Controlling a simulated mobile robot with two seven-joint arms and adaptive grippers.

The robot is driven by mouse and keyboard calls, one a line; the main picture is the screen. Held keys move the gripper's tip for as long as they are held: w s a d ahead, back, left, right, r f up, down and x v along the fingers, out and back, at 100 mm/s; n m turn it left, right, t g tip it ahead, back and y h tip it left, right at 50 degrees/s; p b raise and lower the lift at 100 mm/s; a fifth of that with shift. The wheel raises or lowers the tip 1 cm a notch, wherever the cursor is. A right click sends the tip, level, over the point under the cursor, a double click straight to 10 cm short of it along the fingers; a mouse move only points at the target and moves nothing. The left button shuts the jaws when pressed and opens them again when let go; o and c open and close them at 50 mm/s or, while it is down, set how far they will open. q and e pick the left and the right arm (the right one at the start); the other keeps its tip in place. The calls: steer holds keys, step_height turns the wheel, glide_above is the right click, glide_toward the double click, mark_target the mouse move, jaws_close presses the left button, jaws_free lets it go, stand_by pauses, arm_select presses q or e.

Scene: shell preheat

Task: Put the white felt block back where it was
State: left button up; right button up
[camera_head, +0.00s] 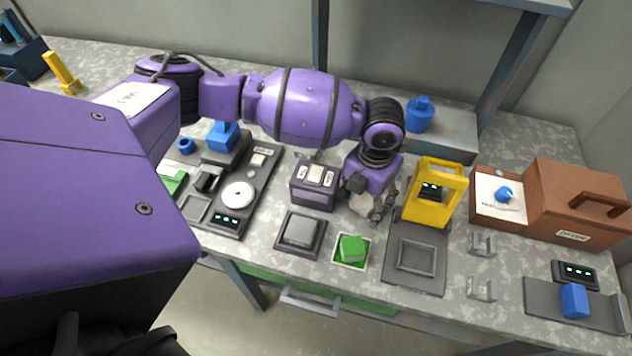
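My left gripper (372,201) points down over the table, between the dark purple box and the yellow frame. A small off-white block (361,204), which looks like the white felt block, sits between its dark fingers, and they appear shut on it. The fingers and wrist hide part of the block. I cannot tell whether it touches the table. In front of it are a dark pad with a grey square top (300,230) and a pale square tray (367,262) holding a green block (351,248). My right gripper is not in view.
A yellow frame (457,192) stands right of the gripper, behind a grey plate with a square recess (399,270). The dark purple box (314,196) is close on the left. A brown case (572,213) stands at right. A station with a white disc (207,213) is at left.

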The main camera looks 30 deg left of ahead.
mark_target(365, 199)
arm_select(q)
steer(key=shift+r, duration=0.1)
step_height(365, 199, up, 12)
steer(key=shift+r+p, duration=0.15)
steer(key=shift+p, duration=0.15)
stand_by(0.4)
